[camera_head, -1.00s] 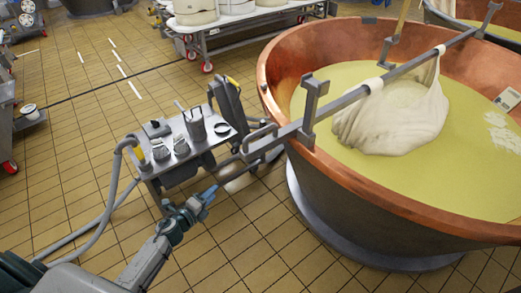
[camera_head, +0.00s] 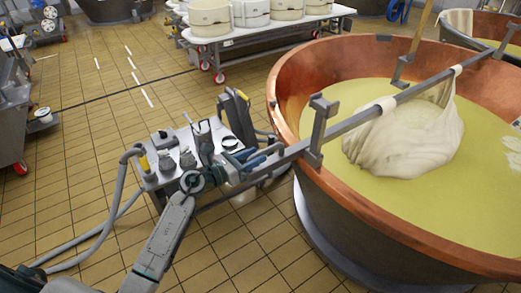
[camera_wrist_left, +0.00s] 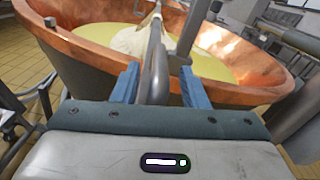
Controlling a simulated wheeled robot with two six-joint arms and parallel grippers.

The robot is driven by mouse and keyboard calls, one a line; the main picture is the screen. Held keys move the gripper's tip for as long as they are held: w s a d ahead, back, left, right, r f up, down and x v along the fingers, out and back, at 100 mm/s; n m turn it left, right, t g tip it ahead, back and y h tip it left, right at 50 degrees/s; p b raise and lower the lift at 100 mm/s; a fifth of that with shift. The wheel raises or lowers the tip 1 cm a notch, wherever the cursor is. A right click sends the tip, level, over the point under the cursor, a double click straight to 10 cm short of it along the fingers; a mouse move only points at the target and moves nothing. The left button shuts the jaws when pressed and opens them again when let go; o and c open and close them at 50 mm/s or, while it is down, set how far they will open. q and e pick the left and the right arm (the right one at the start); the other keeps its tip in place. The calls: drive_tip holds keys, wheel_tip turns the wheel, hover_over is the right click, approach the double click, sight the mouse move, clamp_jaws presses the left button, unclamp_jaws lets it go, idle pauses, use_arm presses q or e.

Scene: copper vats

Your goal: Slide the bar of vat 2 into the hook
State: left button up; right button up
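A long grey bar (camera_head: 375,114) lies across the large copper vat (camera_head: 400,235), and its near end sticks out past the rim to the left. A white cloth bundle (camera_head: 410,140) hangs from the bar in the yellow liquid. A grey upright hook bracket (camera_head: 318,133) stands at the near rim beside the bar. Another bracket (camera_head: 404,70) shows at the far rim. My left gripper (camera_head: 262,160) is at the bar's outer end. My right gripper is out of view.
A grey tool cart (camera_head: 172,172) with jugs and a hose stands under and beside my left arm. A wheeled table with white tubs (camera_head: 270,33) is behind. Another copper vat (camera_head: 480,30) is at the upper right. Tiled floor at the left is open.

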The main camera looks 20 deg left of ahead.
use_arm(q)
drive_tip(key=shift+x, duration=1.05)
drive_tip(key=shift+w+d, duration=0.25)
clamp_jaws()
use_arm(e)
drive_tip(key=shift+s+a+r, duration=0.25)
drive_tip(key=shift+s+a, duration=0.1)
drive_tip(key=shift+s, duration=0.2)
